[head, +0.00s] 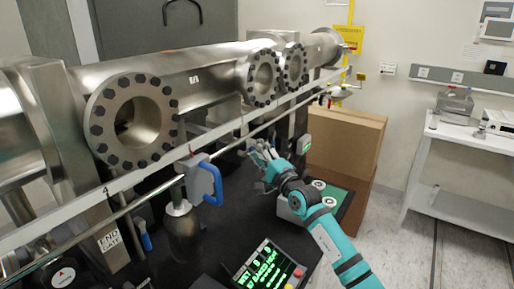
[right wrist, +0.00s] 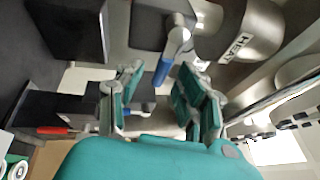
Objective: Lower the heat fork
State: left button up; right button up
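My right gripper (head: 262,156) reaches in from the lower right, beside the steel beamline. In the right wrist view its two fingers (right wrist: 158,98) are spread with a gap between them. A grey metal cylinder with a partly readable label starting "HE" (right wrist: 240,30) shows at the top right; it may be the heat fork. A lever with a blue grip (right wrist: 163,68) hangs beyond the fingertips, between them in the picture. I cannot tell whether the gripper touches it. In the head view this lever is not clearly visible around the gripper. My left gripper is out of view.
A long rail (head: 190,160) runs along the front of the steel tubes. A blue handle (head: 207,184) hangs nearer, left of my right gripper. A control box with a green screen (head: 268,268) sits on the black table. Cardboard boxes (head: 345,140) stand behind my right arm.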

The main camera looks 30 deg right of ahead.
jog(key=shift+w+r, duration=0.1)
jog(key=shift+w, duration=0.25)
jog(key=shift+c, duration=0.2)
grip_shut()
